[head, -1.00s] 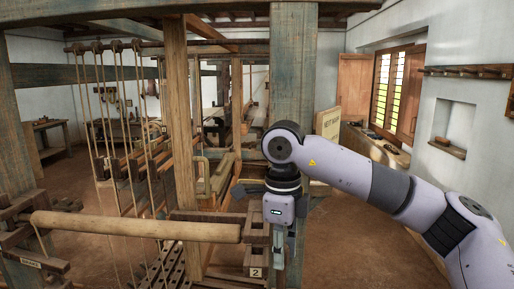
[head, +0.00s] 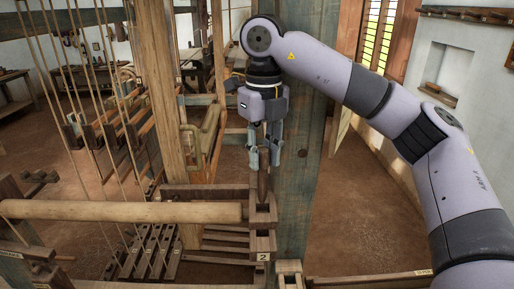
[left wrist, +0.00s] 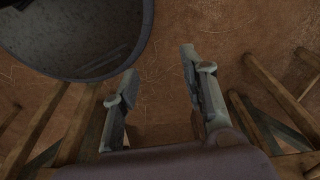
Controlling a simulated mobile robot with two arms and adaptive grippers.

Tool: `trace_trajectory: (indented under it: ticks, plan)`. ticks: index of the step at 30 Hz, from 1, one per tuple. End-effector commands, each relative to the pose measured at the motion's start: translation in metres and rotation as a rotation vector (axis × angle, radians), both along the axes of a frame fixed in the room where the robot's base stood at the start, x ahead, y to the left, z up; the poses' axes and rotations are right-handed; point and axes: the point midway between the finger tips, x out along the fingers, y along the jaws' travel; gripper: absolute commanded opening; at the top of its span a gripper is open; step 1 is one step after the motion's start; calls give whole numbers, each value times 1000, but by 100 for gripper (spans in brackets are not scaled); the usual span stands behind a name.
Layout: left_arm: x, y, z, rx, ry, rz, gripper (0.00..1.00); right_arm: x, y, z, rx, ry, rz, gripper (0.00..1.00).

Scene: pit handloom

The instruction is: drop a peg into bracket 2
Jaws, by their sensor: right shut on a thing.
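My right gripper (head: 264,150) points straight down in the head view and is shut on a dark brown wooden peg (head: 263,182). The peg hangs upright below the fingers. Its lower end lines up in the picture with the top of bracket 2 (head: 262,241), a wooden block with a white "2" label at the end of the round beam. I cannot tell whether the tip is inside the bracket's opening. My left gripper (left wrist: 160,78) shows in the left wrist view with its fingers apart and nothing between them, above brown floor.
The thick round beam (head: 120,211) runs left from the bracket. A tall blue-green post (head: 300,180) stands close behind and right of the peg. Wooden treadles (head: 150,252) and hanging cords lie left. Brown floor (head: 365,225) is open at right.

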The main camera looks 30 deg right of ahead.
Motion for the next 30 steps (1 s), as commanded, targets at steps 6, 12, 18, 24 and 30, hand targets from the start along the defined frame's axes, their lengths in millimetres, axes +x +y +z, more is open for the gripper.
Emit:
trace_trajectory:
  ticks: [6,12,18,24,30]
  plan:
    - [-52,4,-17,8,78,-1,40,0,0,-14,0,0,1,0]
    - [-45,3,-30,6,66,-3,40,0,0,-28,0,0,1,0]
    - [-12,0,-42,1,17,-4,40,0,0,-42,0,0,2,0]
    - [-15,0,-56,1,22,-4,40,0,0,-56,0,0,2,0]
    - [-31,1,-71,3,45,-4,40,0,0,-70,0,0,2,0]
